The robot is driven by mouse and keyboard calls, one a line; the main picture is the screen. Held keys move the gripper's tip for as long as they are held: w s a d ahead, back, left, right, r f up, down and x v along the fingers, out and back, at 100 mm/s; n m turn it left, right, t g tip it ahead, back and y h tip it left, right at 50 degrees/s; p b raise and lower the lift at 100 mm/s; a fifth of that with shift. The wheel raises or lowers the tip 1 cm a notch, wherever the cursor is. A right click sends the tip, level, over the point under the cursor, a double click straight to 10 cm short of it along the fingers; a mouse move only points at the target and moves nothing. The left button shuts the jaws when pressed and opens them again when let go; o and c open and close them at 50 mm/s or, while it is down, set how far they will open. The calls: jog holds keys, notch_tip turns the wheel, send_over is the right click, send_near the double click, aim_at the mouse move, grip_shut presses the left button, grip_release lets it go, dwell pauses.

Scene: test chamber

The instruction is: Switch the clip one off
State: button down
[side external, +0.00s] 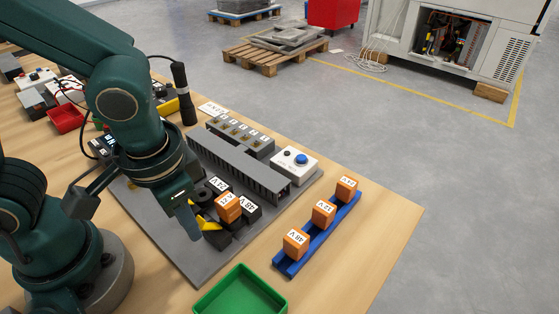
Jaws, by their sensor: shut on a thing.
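My gripper (203,226) points down over the grey mounting panel (203,269) and is shut on a small yellow clip (209,222) at the near end of a row of black sockets. The arm partly hides the clip and sockets. The sockets carry white labels, 24V (216,184) and 48V (249,204). An orange block (228,208) with a label sits in the middle socket. I cannot tell the clip's exact position.
A blue rail (318,238) holds three orange labelled blocks to the right. A green tray (240,295) stands at the front. A grey slotted duct (238,166), a terminal strip (240,136) and a blue-button box (294,164) lie behind.

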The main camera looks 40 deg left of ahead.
jog(key=shift+d, duration=0.1)
jog(key=c, duration=0.8)
grip_release()
jog(key=shift+c, duration=0.2)
jog(key=shift+r, duration=0.1)
jog(key=shift+s+d+r, duration=0.1)
jog(key=shift+s+r, duration=0.05)
jog(key=shift+r, duration=1.1)
jog(key=shift+s+d+r, duration=0.1)
jog(key=shift+s+r, duration=0.05)
jog(key=shift+r, duration=1.1)
jog(key=shift+w+a+r, duration=0.1)
jog(key=shift+w+a, duration=0.05)
jog(key=shift+a, duration=0.05)
jog(key=a+r+n+t, duration=0.1)
jog(key=a+r+t, duration=0.2)
jog(key=a, duration=0.3)
jog(key=shift+w+n+t+h, duration=0.3)
jog(key=shift+w+t+h, duration=0.1)
jog(key=shift+t, duration=0.3)
